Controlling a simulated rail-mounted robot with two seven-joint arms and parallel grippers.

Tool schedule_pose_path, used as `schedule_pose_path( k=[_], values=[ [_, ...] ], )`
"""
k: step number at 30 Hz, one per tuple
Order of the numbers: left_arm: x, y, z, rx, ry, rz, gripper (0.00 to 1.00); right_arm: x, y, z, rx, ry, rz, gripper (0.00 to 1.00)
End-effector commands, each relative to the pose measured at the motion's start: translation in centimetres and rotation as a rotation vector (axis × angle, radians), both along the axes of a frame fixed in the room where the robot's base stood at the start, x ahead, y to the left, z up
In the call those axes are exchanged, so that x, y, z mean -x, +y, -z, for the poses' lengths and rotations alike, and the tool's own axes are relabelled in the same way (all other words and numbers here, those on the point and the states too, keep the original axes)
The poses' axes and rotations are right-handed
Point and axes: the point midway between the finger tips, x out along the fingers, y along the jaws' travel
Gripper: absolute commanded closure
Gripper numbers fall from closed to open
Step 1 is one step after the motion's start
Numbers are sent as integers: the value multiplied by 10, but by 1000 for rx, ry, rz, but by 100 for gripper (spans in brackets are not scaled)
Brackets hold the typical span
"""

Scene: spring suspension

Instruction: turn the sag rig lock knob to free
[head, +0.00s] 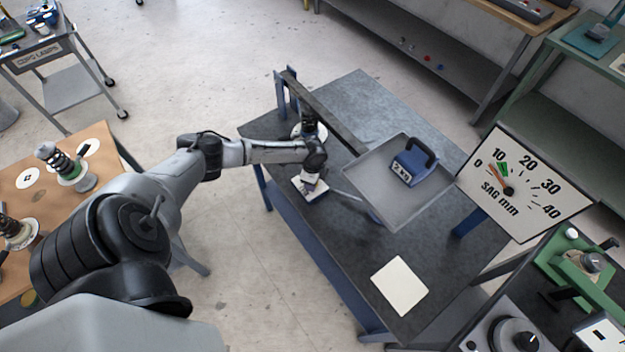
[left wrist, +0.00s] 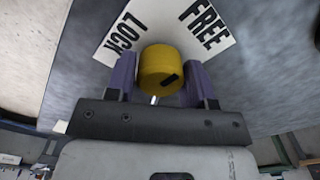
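The yellow lock knob (left wrist: 160,66) sits in front of a white label plate (left wrist: 225,48) marked LOCK and FREE. A black mark on the knob faces the lower right of the left wrist view. My left gripper (left wrist: 162,80) has one purple finger on each side of the knob, apparently touching both sides. In the head view my left gripper (head: 312,182) is low over the label plate (head: 312,190) on the dark rig table (head: 345,285) and hides the knob. My right gripper is in neither view.
A tray (head: 375,180) holds a blue 2 kg weight (head: 411,168). The sag dial (head: 535,190) stands right, its needle between 0 and 10. A beam (head: 325,110) runs behind my gripper. A pale sheet (head: 400,286) lies on the table's front.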

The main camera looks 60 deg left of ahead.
Motion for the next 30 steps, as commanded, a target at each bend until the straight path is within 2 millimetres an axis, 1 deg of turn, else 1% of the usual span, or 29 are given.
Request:
schedule_pose_path(
  k=[1, 6, 13, 17, 20, 30],
  values=[
    [0, 0, 0, 0, 0, 0, 47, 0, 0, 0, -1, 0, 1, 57],
    [1, 0, 1, -2, 1, -1, 31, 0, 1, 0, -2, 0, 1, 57],
    [1, 1, 1, -2, 2, -2, 31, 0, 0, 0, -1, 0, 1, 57],
    [1, 1, -7, -2, 1, -1, 31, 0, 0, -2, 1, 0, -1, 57],
    [1, 2, -22, -3, 1, -1, 31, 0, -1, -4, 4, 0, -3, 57],
    [1, 1, -88, -3, 0, -1, 31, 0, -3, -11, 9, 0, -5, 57]
  ],
)
